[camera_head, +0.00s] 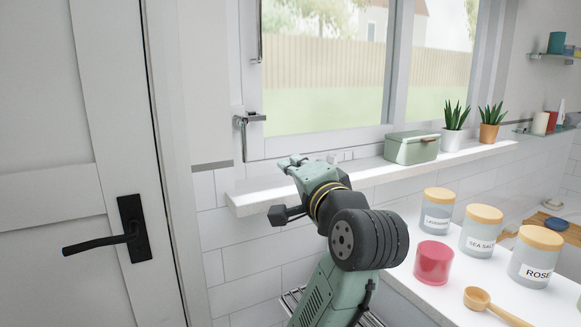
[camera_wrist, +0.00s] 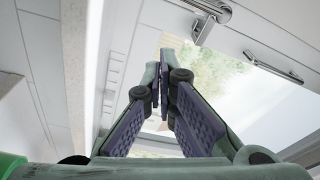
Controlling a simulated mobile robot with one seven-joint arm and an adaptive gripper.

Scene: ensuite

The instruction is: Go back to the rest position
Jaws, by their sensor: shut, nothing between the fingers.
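My gripper (camera_head: 291,162) is at the end of my green arm, in front of the window sill (camera_head: 262,197) in the head view. It points up and to the left, toward the window. In the wrist view my gripper (camera_wrist: 165,98) shows its two fingers with their tips together and nothing between them. The window (camera_wrist: 235,85) lies beyond the fingers there.
A green box (camera_head: 411,149) and two potted plants (camera_head: 454,130) stand on the sill, right of my gripper. Labelled jars (camera_head: 483,232), a red cup (camera_head: 433,263) and a wooden scoop (camera_head: 480,299) are on the white counter. A door (camera_head: 90,170) is at left.

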